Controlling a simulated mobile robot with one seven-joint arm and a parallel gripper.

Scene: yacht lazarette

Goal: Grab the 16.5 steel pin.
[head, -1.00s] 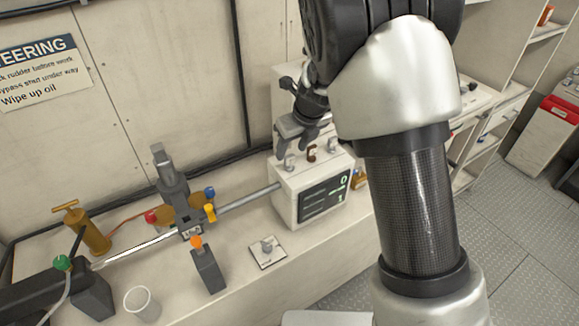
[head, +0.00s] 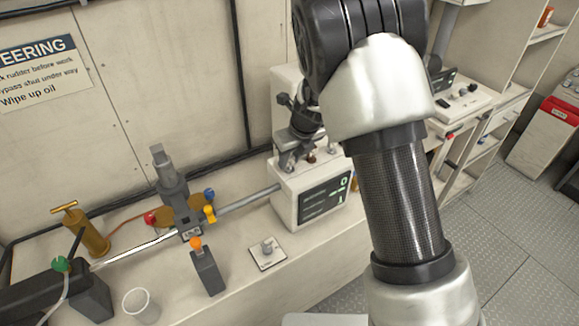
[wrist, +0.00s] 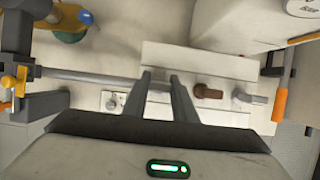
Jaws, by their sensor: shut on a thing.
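Pins stand in a row on top of the white box (head: 312,206) with the dark display. My gripper (head: 291,158) is down at the left end of this row, where a grey steel pin stood. In the wrist view my gripper (wrist: 161,76) has its two fingers close together, shut on that pin, which is mostly hidden between the fingertips. A brown pin (wrist: 208,91) stands just right of the fingers, and another grey pin (wrist: 246,97) stands further right. No size marking is readable on the pins.
A steel rod (head: 248,200) runs from the box to a clamp with coloured knobs. A small plate with a grey knob (head: 267,252), a white cup (head: 141,305) and a dark block with an orange top (head: 207,270) are on the bench. A brass pump (head: 92,235) stands at the left.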

